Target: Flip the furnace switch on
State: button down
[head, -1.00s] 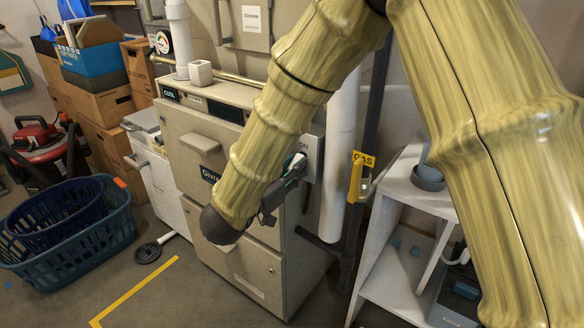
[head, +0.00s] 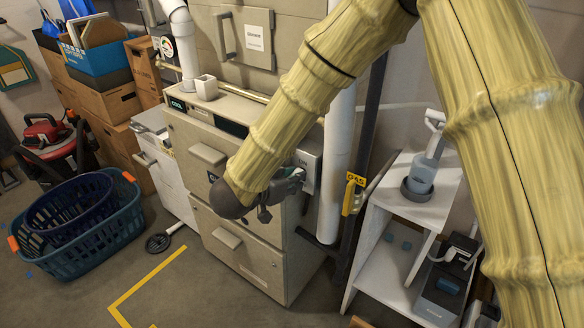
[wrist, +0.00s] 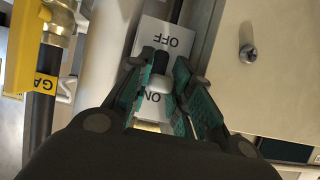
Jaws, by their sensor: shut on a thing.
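The furnace switch is a light plate on the furnace's right side; its plate (head: 311,168) shows partly in the head view with ON near the top. In the wrist view the plate (wrist: 168,38) reads upside down, with OFF at the picture's top and ON lower, between my fingers. The switch lever (wrist: 159,64), dark with a pale tip, stands between the finger pads. My gripper (wrist: 158,80) is closed around the lever; it also shows in the head view (head: 290,182), side-on at the plate. The lever's exact tilt is hard to tell.
The beige furnace (head: 235,235) stands left of the switch. A white pipe (head: 334,170) and a yellow GAS tag (head: 352,194) are close on its right. A white shelf (head: 384,228) stands further right. Laundry baskets (head: 85,240) are on the floor at left.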

jog(key=shift+w+d+r+g+y+p, duration=0.1)
jog(key=shift+r+g+y+p, duration=0.75)
jog(key=shift+p, duration=2.25)
jog(key=shift+r+g+y+p, duration=0.5)
jog(key=shift+g+p, duration=0.65)
jog(key=shift+p, duration=1.95)
jog(key=g+y+p, duration=0.1)
jog(key=p, duration=0.2)
jog(key=shift+w+r+p, duration=0.1)
jog(key=shift+p, duration=0.3)
jog(key=shift+d+p, duration=0.1)
jog(key=shift+p, duration=0.25)
jog(key=shift+w+g+y+p, duration=0.1)
jog(key=shift+g+y+p, duration=0.15)
jog(key=shift+g+p, duration=0.3)
jog(key=c, duration=1.6)
grip_release()
jog(key=shift+o, duration=0.2)
jog(key=v, duration=1.2)
